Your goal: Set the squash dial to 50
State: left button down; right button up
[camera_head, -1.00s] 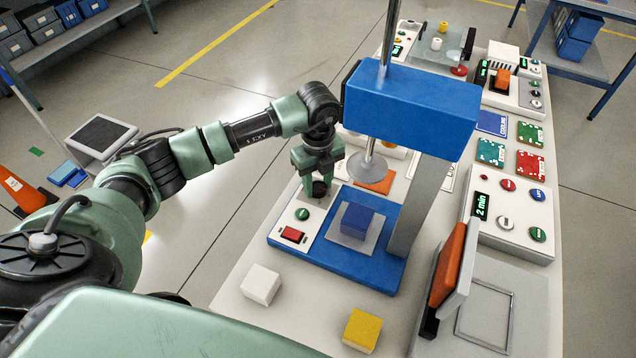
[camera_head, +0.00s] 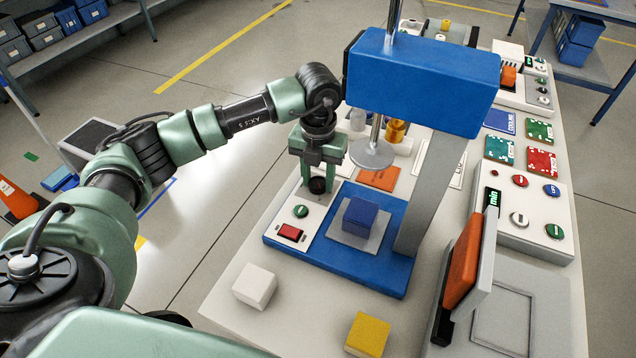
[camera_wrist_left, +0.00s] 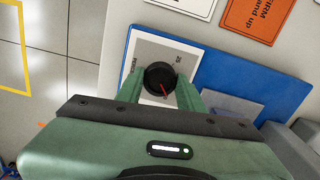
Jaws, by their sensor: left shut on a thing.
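The squash dial (camera_wrist_left: 160,80) is a round black knob with a red pointer line on a light panel of the blue press (camera_head: 335,262). It also shows in the head view (camera_head: 318,185), at the far end of that panel. My left gripper (camera_head: 319,180) points down over it, and its green fingers (camera_wrist_left: 160,90) are shut on the dial from both sides. Part of the printed scale around the dial is hidden by the fingers. In the wrist view the red line points down and slightly right. My right gripper is not in view.
A green button (camera_head: 301,211) and a red switch (camera_head: 290,232) sit nearer on the same panel. A blue cube (camera_head: 358,215) rests on the press plate under the round press head (camera_head: 372,154). A white cube (camera_head: 255,286) and a yellow cube (camera_head: 367,334) stand on the table in front.

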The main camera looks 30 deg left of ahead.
aim_at(318, 181)
pick_arm(q)
jog(key=shift+m+b, duration=0.55)
jog(key=shift+m, duration=0.45)
jog(key=c, duration=0.9)
grip_release()
notch_tip(318, 181, up, 8)
jog(key=shift+f+b, duration=0.1)
jog(key=shift+b, duration=0.55)
